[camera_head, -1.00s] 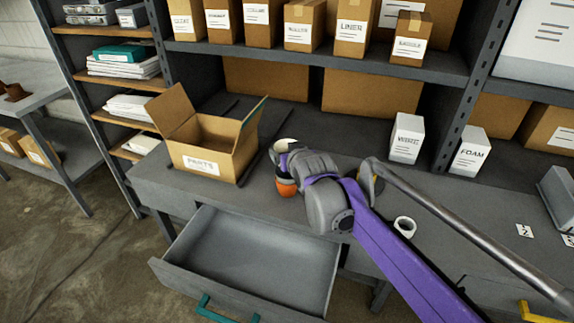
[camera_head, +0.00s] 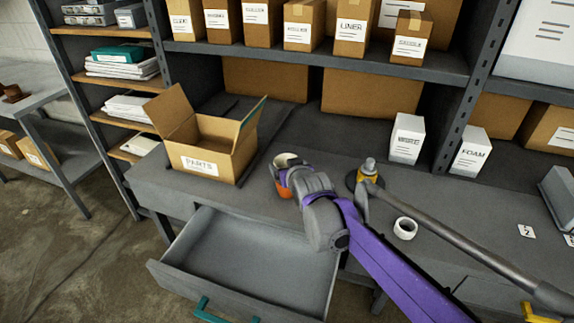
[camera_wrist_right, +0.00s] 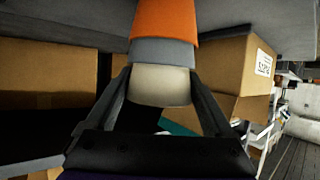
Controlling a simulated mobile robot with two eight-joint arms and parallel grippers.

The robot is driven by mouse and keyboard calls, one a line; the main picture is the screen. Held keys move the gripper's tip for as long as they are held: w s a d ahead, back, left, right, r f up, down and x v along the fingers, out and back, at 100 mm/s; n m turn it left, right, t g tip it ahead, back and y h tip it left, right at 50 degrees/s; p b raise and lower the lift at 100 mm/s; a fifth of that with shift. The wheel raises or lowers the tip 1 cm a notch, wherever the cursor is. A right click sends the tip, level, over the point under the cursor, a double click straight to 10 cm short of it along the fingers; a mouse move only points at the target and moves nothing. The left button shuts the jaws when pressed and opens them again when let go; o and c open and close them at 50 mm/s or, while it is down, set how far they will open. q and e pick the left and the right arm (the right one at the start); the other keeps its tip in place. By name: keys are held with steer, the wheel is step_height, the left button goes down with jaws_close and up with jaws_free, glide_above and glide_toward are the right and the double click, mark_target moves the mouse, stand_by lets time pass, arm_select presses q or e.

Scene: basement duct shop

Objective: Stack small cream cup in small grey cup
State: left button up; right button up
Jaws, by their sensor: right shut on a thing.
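The small cream cup (camera_wrist_right: 160,86) is between the fingers of my right gripper (camera_wrist_right: 160,108), which is shut on it. Its pale rim also shows in the head view (camera_head: 286,159). In the right wrist view, the small grey cup (camera_wrist_right: 162,52) meets the cream cup directly, and the cream cup's far end is hidden by the grey rim. Beyond the grey cup is an orange cup (camera_wrist_right: 163,20), in line with both. The orange cup also shows at the desk in the head view (camera_head: 283,191), partly behind my gripper. My left gripper is not in view.
An open cardboard parts box (camera_head: 207,160) stands left of the cups. An open, empty drawer (camera_head: 250,255) sticks out below. A white ring (camera_head: 405,228) lies on the desk at right. White boxes (camera_head: 407,138) stand at the back right.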

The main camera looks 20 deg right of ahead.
steer(key=o, duration=1.1)
steer(key=shift+r, duration=0.4)
steer(key=p+v, duration=0.1)
steer(key=v, duration=1.1)
steer(key=shift+r, duration=0.15)
